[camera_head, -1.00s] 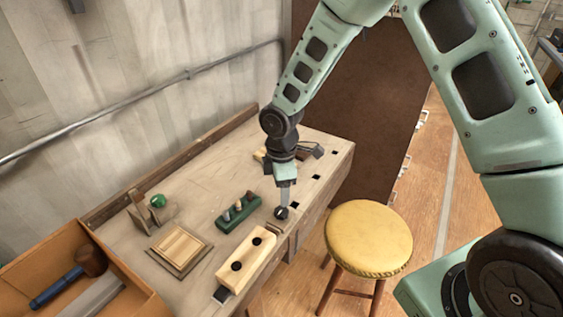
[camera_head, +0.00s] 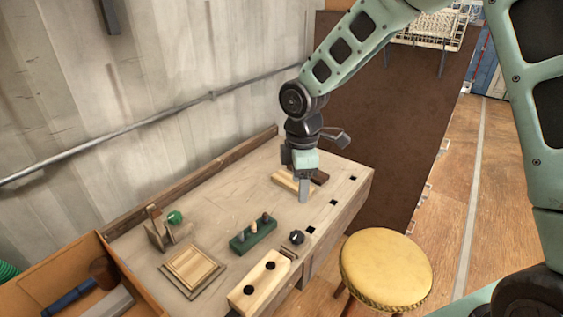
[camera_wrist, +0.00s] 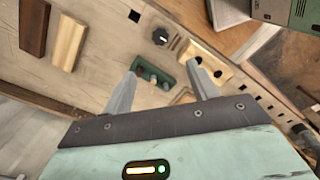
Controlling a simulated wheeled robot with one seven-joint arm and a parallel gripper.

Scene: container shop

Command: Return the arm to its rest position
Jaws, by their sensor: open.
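My gripper (camera_head: 303,190) points down above the workbench (camera_head: 215,205) in the head view, in front of a pale wood block (camera_head: 285,181). In the wrist view its two fingers (camera_wrist: 163,92) stand apart with nothing between them. Beyond the fingertips the wrist view shows the green holder with several pegs (camera_wrist: 153,73) and a black knob (camera_wrist: 160,36). The gripper appears apart from all of these. My arm reaches in from the upper right, bent at the elbow.
An orange-brown box (camera_head: 95,248) with a mallet (camera_head: 102,272) sits at lower left. A square wood frame (camera_head: 192,271), a light block with two dark holes (camera_head: 258,280) and a small stand with a green ball (camera_head: 175,217) are on the bench.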

